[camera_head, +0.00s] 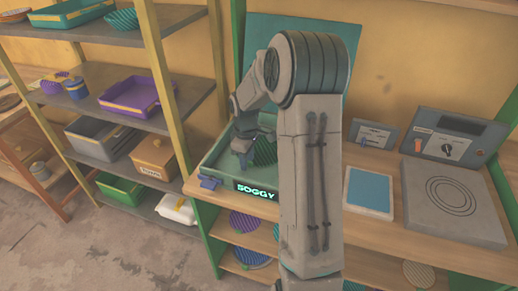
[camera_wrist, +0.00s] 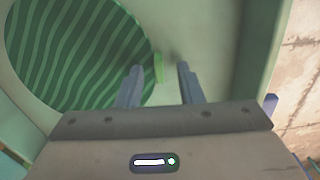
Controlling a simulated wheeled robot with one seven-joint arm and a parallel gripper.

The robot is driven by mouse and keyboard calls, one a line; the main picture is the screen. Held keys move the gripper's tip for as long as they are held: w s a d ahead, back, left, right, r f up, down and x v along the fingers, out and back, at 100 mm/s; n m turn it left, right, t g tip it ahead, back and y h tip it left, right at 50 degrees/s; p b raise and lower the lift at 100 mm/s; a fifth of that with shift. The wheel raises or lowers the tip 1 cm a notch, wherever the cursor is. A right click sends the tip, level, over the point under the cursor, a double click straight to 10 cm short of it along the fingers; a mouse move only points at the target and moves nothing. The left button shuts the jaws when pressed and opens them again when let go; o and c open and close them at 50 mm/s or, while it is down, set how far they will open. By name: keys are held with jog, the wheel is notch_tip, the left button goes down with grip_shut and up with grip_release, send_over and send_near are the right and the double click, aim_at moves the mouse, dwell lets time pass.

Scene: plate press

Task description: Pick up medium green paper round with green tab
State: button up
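The green striped paper round (camera_wrist: 75,50) lies in the green tray (camera_wrist: 215,25) in the wrist view. Its light green tab (camera_wrist: 158,67) sticks out at its right edge. My gripper (camera_wrist: 160,78) is open, with one finger on each side of the tab and a gap on both sides. In the head view the round (camera_head: 264,151) shows partly inside the tray marked "SOGGY" (camera_head: 222,166). My gripper (camera_head: 243,158) is down in the tray at the round's left; my arm hides the tray's right part.
A blue-topped pad (camera_head: 368,193) and a grey plate device (camera_head: 452,204) stand on the bench to the right. The tray's walls are close around my gripper. Shelves with a purple tray (camera_head: 138,95) and boxes stand at left.

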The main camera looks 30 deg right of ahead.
grip_shut()
